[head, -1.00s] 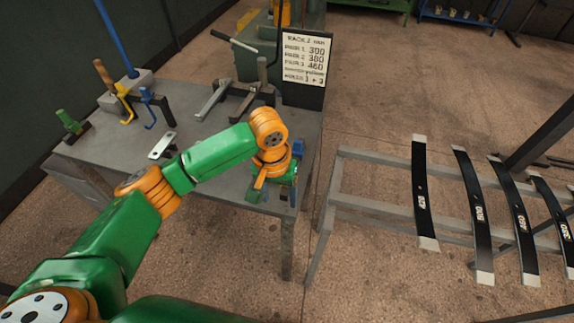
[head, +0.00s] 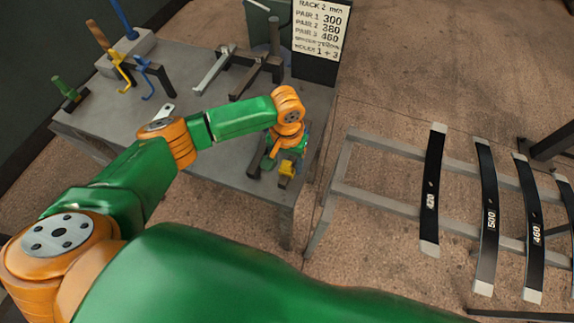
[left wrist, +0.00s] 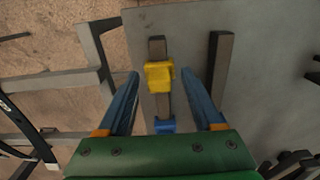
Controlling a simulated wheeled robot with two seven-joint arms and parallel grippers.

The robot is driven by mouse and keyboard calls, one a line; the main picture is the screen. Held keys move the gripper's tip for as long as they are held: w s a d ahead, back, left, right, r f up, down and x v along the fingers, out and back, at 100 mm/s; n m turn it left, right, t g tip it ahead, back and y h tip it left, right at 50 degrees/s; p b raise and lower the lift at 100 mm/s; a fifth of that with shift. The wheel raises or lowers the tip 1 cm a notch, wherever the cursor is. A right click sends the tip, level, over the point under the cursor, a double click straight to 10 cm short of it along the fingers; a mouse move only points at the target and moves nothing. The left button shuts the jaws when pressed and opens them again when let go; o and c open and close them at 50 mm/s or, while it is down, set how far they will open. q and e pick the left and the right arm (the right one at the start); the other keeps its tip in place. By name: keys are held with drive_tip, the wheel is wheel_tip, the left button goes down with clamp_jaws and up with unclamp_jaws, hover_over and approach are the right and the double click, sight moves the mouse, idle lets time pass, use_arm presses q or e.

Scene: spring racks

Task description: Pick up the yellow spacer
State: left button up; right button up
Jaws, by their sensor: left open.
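The yellow spacer (left wrist: 159,75) is a small block sitting on a narrow grey bar in the left wrist view. It also shows in the head view (head: 286,169), near the front right corner of the grey table (head: 222,155). My left gripper (left wrist: 160,74) is open, with one blue finger on each side of the spacer and a gap to each. I cannot tell the height between fingertips and spacer. In the head view the left gripper (head: 284,155) is over that corner, partly hidden by its own wrist. A blue block (left wrist: 164,125) lies on the bar's line, nearer the palm. My right gripper is out of view.
A second grey bar (left wrist: 220,68) stands close to the right finger. A rack sign (head: 320,28) and dark brackets (head: 245,75) are at the table's back. Yellow and blue hooks (head: 146,78) are at left. A grey rack (head: 375,198) with black leaf springs (head: 433,190) stands right.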

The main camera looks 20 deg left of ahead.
use_arm(q)
clamp_jaws()
